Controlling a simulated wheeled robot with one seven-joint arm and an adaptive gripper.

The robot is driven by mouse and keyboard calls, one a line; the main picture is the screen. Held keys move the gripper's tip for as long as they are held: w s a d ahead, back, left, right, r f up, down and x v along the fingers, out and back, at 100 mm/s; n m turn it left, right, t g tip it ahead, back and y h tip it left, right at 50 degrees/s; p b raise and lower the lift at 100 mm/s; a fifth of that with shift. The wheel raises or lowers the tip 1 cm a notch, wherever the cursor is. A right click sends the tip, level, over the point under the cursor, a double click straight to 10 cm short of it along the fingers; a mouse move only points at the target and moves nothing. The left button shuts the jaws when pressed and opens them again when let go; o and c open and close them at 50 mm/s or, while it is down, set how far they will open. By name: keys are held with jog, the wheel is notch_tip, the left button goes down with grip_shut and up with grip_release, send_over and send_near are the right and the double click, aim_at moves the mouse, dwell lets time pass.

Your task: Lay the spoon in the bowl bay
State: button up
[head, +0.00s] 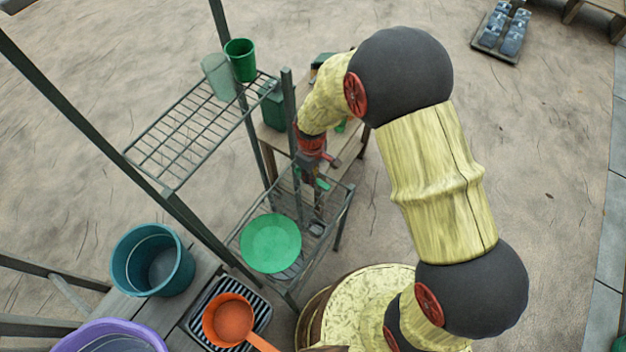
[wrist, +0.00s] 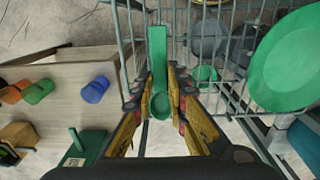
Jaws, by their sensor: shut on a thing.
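A green spoon (wrist: 158,50) is between the fingers of my gripper (wrist: 161,78) in the wrist view. Its long flat part points away and its rounded end (wrist: 160,105) lies nearer the camera. My gripper (head: 318,168) is shut on it above the lower wire shelf (head: 345,205); a small green part of the spoon (head: 322,184) shows in the head view. A round green dish (head: 270,243) sits on that shelf, left of and nearer than my gripper; it also shows in the wrist view (wrist: 290,58). I cannot tell which part is the bowl bay.
Rack posts (head: 290,125) stand close to my gripper. An upper wire shelf (head: 190,135) holds a green cup (head: 240,62). A wooden table (wrist: 60,75) with coloured items is at left. A teal bucket (head: 150,262) and an orange pan (head: 228,318) stand at front left.

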jog(key=shift+w+d+f, duration=0.1)
jog(key=shift+w+f, duration=0.2)
jog(key=shift+f, duration=0.05)
jog(key=shift+w+d+f+b, duration=0.1)
jog(key=shift+w+f+b, duration=0.1)
jog(key=shift+f, duration=0.75)
jog(key=shift+w+f+b, duration=0.1)
jog(key=shift+f+b, duration=0.1)
jog(key=shift+f, duration=0.7)
jog(key=shift+f, duration=0.15)
jog(key=o, duration=0.8)
jog(key=shift+o, duration=0.3)
notch_tip(320, 180, up, 12)
jog(key=shift+s+r+p, duration=0.15)
jog(key=shift+r+p, duration=0.05)
jog(key=shift+p, duration=0.75)
